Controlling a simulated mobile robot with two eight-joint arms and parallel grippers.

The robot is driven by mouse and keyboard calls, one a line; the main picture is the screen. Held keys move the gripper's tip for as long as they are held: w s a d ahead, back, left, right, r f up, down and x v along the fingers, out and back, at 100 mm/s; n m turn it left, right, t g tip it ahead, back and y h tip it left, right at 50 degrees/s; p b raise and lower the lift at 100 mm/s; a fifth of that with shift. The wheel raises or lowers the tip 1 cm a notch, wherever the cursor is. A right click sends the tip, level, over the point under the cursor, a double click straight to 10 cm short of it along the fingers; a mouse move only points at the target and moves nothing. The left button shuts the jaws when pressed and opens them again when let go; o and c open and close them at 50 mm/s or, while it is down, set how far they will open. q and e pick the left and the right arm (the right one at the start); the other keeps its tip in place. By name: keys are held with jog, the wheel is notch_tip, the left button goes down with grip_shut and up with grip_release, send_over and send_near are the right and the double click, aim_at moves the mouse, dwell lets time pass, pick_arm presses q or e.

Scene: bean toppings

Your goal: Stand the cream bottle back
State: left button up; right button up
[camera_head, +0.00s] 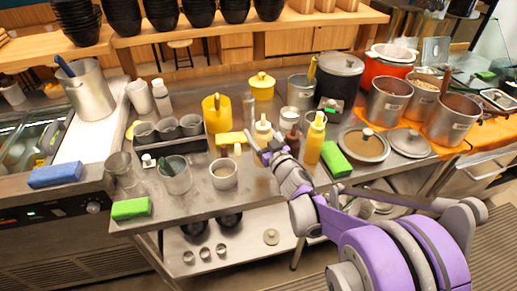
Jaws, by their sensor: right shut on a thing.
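The cream bottle (263,131) stands near the middle of the steel counter (205,210), upright as far as I can tell, with its pale nozzle on top. My right gripper (267,152) is shut on the cream bottle, and its fingers and wrist cover part of the bottle's body. Whether the bottle's base touches the counter is hidden. My left gripper is not in view.
A brown bottle (292,141) and a yellow bottle (314,141) stand close on the right. A metal cup (224,174) is at the left front. A green sponge (335,159) and a lidded pan (363,145) lie further right. A yellow container (217,114) stands behind left.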

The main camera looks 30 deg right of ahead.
jog(key=shift+w+f+b, duration=0.15)
jog(key=shift+f+b, duration=0.15)
jog(key=shift+f, duration=2.15)
